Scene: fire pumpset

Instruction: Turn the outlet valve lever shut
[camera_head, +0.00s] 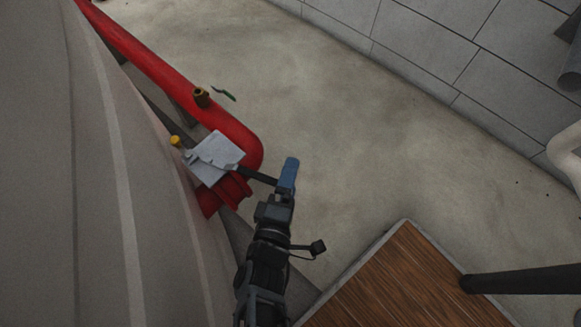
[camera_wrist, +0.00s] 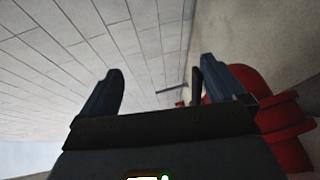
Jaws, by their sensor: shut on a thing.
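The outlet valve lever (camera_head: 258,176) is a dark bar in the head view. It runs from a pale grey plate (camera_head: 212,157) at the red pipe to my gripper (camera_head: 288,174). My gripper's blue fingers meet the lever's outer end, and it is shut on the lever. In the wrist view the fingers of my gripper (camera_wrist: 160,82) stand well apart, with the dark lever (camera_wrist: 196,86) close beside the right finger. Contact at the left finger cannot be made out there. The valve body is partly hidden by the plate.
A red pipe (camera_head: 165,75) bends down beside the valve. A large grey curved body (camera_head: 90,200) fills the left. A wooden board (camera_head: 400,285) is at lower right. The concrete floor (camera_head: 370,150) is clear.

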